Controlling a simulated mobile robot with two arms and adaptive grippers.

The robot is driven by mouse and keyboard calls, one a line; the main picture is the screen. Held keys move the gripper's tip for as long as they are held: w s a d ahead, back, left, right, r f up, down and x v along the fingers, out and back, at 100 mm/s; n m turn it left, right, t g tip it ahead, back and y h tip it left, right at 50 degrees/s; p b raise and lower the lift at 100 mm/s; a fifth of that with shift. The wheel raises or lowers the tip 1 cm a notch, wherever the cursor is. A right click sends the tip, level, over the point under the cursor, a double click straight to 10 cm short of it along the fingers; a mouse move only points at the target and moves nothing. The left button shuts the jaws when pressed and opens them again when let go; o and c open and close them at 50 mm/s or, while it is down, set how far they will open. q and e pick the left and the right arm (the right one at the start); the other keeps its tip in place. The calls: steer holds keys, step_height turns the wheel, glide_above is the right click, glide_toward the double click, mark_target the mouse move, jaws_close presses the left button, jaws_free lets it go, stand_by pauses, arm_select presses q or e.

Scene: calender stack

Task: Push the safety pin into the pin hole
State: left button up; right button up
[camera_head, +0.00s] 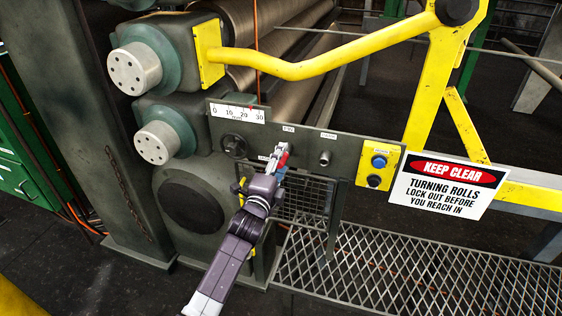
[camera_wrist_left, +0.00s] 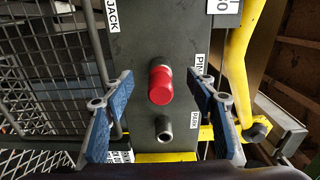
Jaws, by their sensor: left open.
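The safety pin (camera_wrist_left: 160,85) has a red round head and a silver collar. It stands out from the dark panel beside the "PIN" label in the left wrist view. How deep it sits in its hole cannot be told. Below it is a grey round socket (camera_wrist_left: 164,129) beside the "PARK" label. My left gripper (camera_wrist_left: 160,77) is open, with one blue-padded finger on each side of the red head and visible gaps between. In the head view, my left gripper (camera_head: 281,152) is at the panel, with red showing at its fingers. My right gripper is not in view.
The dark panel (camera_head: 305,146) carries a metal boss (camera_head: 325,158) and a black handwheel (camera_head: 234,146). A yellow box with blue and black buttons (camera_head: 379,166) and a warning sign (camera_head: 444,187) are to the right. A yellow rail (camera_head: 300,70) passes above; a mesh guard (camera_head: 300,197) is below.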

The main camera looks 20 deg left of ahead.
arm_select(q)
steer(key=shift+s, duration=0.1)
steer(key=shift+s+r+p, duration=0.15)
steer(key=shift+s+p, duration=0.65)
steer(key=shift+s, duration=0.35)
steer(key=s+p, duration=0.2)
steer(key=s, duration=0.2)
steer(key=shift+s+a, duration=0.15)
steer(key=shift+s, duration=0.15)
